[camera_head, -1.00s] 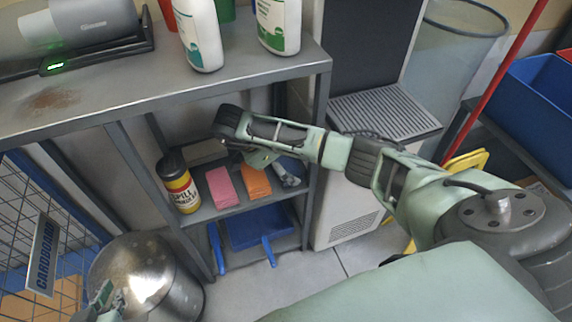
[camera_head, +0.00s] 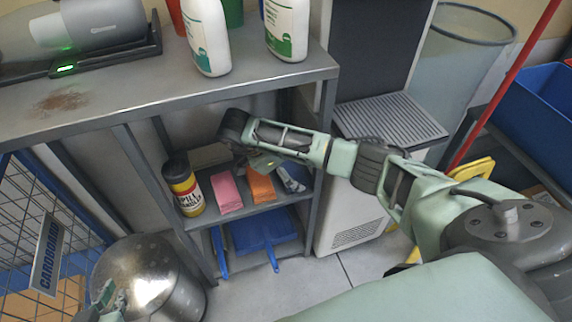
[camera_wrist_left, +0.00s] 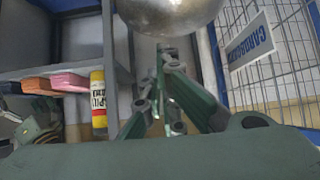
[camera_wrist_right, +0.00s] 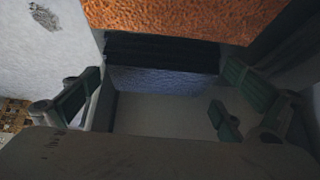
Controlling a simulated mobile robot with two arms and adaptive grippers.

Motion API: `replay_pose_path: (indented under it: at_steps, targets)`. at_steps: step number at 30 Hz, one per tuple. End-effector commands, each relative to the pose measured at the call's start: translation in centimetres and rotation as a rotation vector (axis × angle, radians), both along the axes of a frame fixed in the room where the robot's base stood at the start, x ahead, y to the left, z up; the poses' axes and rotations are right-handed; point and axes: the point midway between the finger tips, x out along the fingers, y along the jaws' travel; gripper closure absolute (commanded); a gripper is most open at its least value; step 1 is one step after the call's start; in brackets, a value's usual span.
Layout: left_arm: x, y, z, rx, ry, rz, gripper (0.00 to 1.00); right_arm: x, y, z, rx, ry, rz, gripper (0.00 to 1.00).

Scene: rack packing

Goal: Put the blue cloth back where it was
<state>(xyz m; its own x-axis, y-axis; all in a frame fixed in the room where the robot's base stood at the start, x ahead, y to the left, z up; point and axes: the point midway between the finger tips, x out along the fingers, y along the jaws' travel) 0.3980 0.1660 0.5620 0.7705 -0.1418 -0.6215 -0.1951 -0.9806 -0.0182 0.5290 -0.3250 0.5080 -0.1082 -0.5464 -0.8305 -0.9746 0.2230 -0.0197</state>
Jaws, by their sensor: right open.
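My right gripper (camera_head: 268,165) is inside the rack over the middle shelf, by the orange block (camera_head: 262,186). In the right wrist view its fingers (camera_wrist_right: 160,95) are apart, with nothing visible held. The orange surface (camera_wrist_right: 180,18) lies close beyond them. My left gripper (camera_head: 112,303) is low at the left, near the metal bin; its fingers (camera_wrist_left: 160,60) look together and empty.
The middle shelf (camera_head: 262,205) holds a yellow-black can (camera_head: 184,188) and a pink block (camera_head: 226,193). A blue dustpan (camera_head: 262,230) is below. White bottles (camera_head: 205,38) stand on top. A metal bin (camera_head: 150,275) and a wire cage (camera_head: 20,215) are at left.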

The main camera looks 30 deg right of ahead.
Motion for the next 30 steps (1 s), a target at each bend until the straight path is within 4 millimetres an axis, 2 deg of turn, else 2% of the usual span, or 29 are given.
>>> replay_pose_path:
  at_steps: [5, 11, 15, 20, 21, 24, 30]
  targets:
    - [-2.4, 0.8, -1.7, 0.028, 0.132, 0.009, 1.00, 0.2, 0.6, 1.0, 0.000, -0.001, 0.002, 0.00]
    - [-6.5, 2.2, -3.8, 0.072, 0.331, 0.025, 1.00, 0.3, 1.4, 2.4, 0.000, -0.002, 0.001, 0.00]
    - [-9.6, 3.2, -4.5, 0.099, 0.468, 0.036, 1.00, 0.5, 2.2, 3.7, 0.001, -0.002, 0.001, 0.00]
    - [-12.5, 4.0, -5.0, 0.124, 0.589, 0.045, 1.00, 0.6, 2.8, 4.5, 0.000, -0.002, 0.001, 0.00]
    - [-12.3, 3.9, -4.3, 0.123, 0.583, 0.045, 1.00, 0.7, 3.2, 5.3, 0.000, -0.002, 0.003, 0.00]
    - [-12.2, 3.9, -3.9, 0.122, 0.581, 0.045, 1.00, 0.8, 3.8, 6.0, 0.001, -0.001, 0.003, 0.00]
    - [-12.2, 3.9, -3.8, 0.122, 0.580, 0.045, 1.00, 0.8, 4.2, 6.3, 0.001, 0.000, 0.000, 0.00]
